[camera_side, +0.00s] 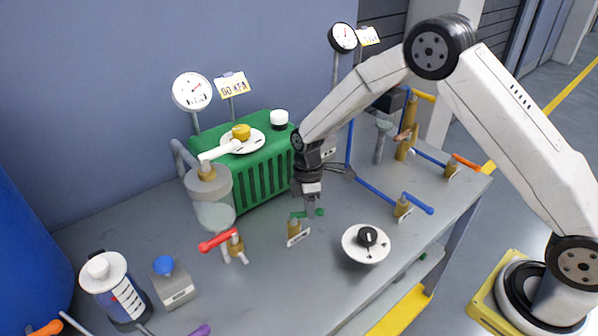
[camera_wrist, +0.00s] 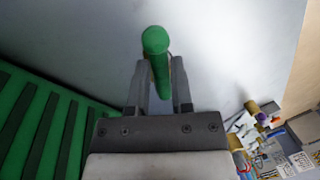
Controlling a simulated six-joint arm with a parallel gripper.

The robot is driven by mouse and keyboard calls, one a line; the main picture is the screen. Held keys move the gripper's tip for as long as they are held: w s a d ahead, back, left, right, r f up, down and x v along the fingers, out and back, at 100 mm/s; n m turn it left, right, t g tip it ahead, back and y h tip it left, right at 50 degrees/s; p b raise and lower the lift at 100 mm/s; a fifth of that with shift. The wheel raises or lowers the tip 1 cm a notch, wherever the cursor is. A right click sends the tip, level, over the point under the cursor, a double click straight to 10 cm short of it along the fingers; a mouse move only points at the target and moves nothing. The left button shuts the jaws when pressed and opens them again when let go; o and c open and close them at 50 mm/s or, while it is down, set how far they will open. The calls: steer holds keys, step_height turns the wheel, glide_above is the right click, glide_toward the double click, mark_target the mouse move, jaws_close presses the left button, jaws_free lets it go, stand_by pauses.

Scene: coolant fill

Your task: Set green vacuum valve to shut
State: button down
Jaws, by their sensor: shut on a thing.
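The green valve has a green lever handle (camera_side: 308,213) on a brass body (camera_side: 294,229) with a white tag, standing on the grey bench in the side view. My gripper (camera_side: 311,208) points down at the handle from above. In the wrist view the green handle (camera_wrist: 158,62) lies between the two fingers of my gripper (camera_wrist: 159,90), which is shut on it. The handle's rounded end sticks out past the fingertips. In the side view the handle lies roughly level, pointing right from the body.
A red-handled valve (camera_side: 219,241) stands to the left, and a blue-handled valve (camera_side: 416,204) to the right. A white round dial with a black knob (camera_side: 366,243) is at the front right. The green ribbed tank (camera_side: 262,172) and glass jar (camera_side: 213,205) stand close behind and left.

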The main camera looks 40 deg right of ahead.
steer(key=n, duration=0.2)
steer(key=w+n, duration=0.1)
steer(key=w+n+h, duration=0.1)
steer(key=n, duration=0.1)
steer(key=shift+d+n, duration=0.15)
steer(key=shift+n, duration=0.15)
stand_by(0.4)
steer(key=c, duration=0.5)
jaws_free()
step_height(320, 180, up, 8)
steer(key=w, duration=0.1)
steer(key=shift+w+f, duration=0.15)
steer(key=shift+w, duration=0.1)
